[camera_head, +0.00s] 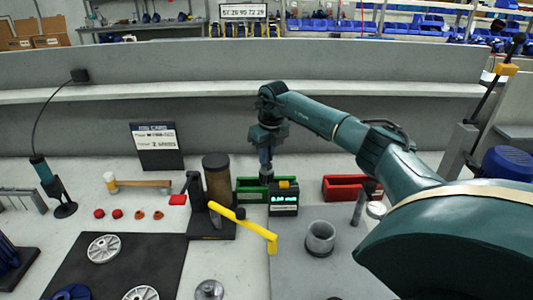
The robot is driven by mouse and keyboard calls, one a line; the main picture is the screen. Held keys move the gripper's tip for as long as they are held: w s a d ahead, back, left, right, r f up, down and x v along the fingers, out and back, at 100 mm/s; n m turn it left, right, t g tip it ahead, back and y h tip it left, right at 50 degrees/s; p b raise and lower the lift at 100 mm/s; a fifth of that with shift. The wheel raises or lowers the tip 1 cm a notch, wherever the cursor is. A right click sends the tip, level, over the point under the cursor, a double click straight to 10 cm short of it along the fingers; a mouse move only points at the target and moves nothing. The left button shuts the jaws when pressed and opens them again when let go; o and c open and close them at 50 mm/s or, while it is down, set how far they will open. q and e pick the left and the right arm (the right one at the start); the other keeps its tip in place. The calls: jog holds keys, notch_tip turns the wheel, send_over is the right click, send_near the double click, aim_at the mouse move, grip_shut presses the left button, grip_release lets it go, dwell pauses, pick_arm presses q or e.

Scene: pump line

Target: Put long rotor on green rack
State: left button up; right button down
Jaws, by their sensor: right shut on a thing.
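My right gripper (267,146) points down at the far middle of the bench, above the green rack (249,185). It is shut on a slim upright grey part, which seems to be the long rotor (266,171). The rotor's lower end is at the rack, partly hidden behind the display box; I cannot tell whether it is seated. The green rack is a low green holder, its right part covered by the same box. My left gripper is not in view.
A black display box (284,204) stands just in front of the rack. A red rack (345,187) is to the right. A dark brown cylinder (217,181) and a yellow lever (244,221) stand at left. A grey cup (320,238) is nearer.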

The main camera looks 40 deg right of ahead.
jog(key=shift+f, duration=0.1)
jog(key=c, duration=1.1)
grip_release()
jog(key=shift+f, duration=0.1)
notch_tip(320, 180, up, 6)
jog(key=p, duration=0.5)
